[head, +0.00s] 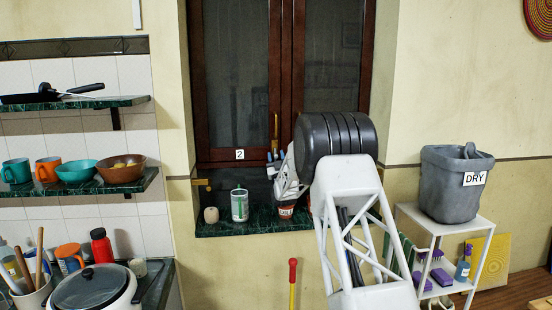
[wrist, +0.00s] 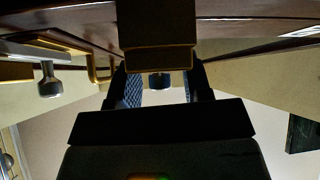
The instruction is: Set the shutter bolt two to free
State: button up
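The dark red shutters (head: 235,75) stand closed in the head view, with a label "2" (head: 240,154) low on the left one. My gripper (head: 273,157) is at the lower edge of the shutters, right of the label, fingers pointing at the window. In the wrist view my gripper (wrist: 160,88) is open. Its fingers stand on either side of a small dark knob (wrist: 160,81) below a brass block (wrist: 160,59), with gaps visible on both sides. I take this for bolt two; the arm hides it in the head view. The bolt's setting cannot be told.
A second brass fitting with a knob (wrist: 48,82) is left in the wrist view. A brass bolt (head: 202,183) sits at the window's lower left. A brass handle (head: 275,130) is above my gripper.

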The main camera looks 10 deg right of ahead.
aim_at(276, 149)
grip_shut()
jog(key=shift+r, duration=1.8)
jog(key=shift+o, duration=0.3)
grip_release()
jog(key=shift+f, duration=0.1)
jog(key=v, duration=0.7)
jog(key=shift+s+f, duration=0.25)
